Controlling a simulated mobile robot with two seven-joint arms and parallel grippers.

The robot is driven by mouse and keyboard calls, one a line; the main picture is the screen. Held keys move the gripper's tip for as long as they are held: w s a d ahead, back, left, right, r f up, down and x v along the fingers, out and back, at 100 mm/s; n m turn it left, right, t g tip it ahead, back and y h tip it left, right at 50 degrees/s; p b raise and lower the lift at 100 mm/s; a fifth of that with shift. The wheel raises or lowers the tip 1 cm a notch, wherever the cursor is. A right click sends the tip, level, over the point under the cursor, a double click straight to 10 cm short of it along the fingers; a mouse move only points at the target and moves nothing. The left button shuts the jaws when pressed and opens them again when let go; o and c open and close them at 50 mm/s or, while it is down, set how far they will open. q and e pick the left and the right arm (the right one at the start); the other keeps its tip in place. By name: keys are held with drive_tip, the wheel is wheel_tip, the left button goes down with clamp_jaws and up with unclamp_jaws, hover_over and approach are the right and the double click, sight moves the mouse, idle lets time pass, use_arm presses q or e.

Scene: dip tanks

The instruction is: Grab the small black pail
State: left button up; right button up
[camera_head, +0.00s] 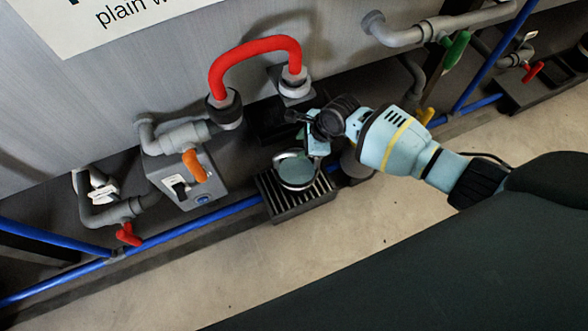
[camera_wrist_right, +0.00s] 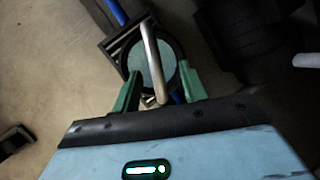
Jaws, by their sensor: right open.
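The small black pail (camera_head: 297,187) sits on a slatted black grate (camera_head: 300,209) in the head view. It has a dark rim, a grey-green surface inside and a pale metal bail handle. In the right wrist view the pail (camera_wrist_right: 180,52) lies just ahead of the jaws, and its handle (camera_wrist_right: 150,50) stands up between them. My right gripper (camera_head: 316,146) is open, close above the pail's right side. Its two green fingers (camera_wrist_right: 159,85) are on either side of the handle, with gaps visible. My left gripper is not in view.
A red hose (camera_head: 255,44) arches above the pail. A grey box (camera_head: 187,180) with an orange-handled valve stands to its left. A blue pipe (camera_head: 185,232) runs along the tank's foot. A grey pipe (camera_head: 440,27) is at upper right. The floor in front is clear.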

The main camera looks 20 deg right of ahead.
sight(297, 153)
drive_tip(key=shift+b+x, duration=0.7)
drive_tip(key=shift+x, duration=0.6)
drive_tip(key=b+x, duration=0.1)
drive_tip(key=x, duration=0.1)
drive_tip(key=s+b+x, duration=0.1)
drive_tip(key=b+x, duration=0.1)
drive_tip(key=shift+f, duration=0.15)
drive_tip(key=shift+w+a+f+b, duration=0.2)
drive_tip(key=shift+w+f+b, duration=0.1)
drive_tip(key=shift+f+b, duration=0.25)
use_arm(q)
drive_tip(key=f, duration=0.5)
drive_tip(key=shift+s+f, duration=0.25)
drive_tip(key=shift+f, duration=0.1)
use_arm(e)
drive_tip(key=shift+r, duration=0.1)
drive_tip(key=shift+c, duration=0.4)
drive_tip(key=c, duration=0.5)
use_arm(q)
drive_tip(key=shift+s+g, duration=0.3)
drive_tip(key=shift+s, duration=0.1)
use_arm(e)
clamp_jaws()
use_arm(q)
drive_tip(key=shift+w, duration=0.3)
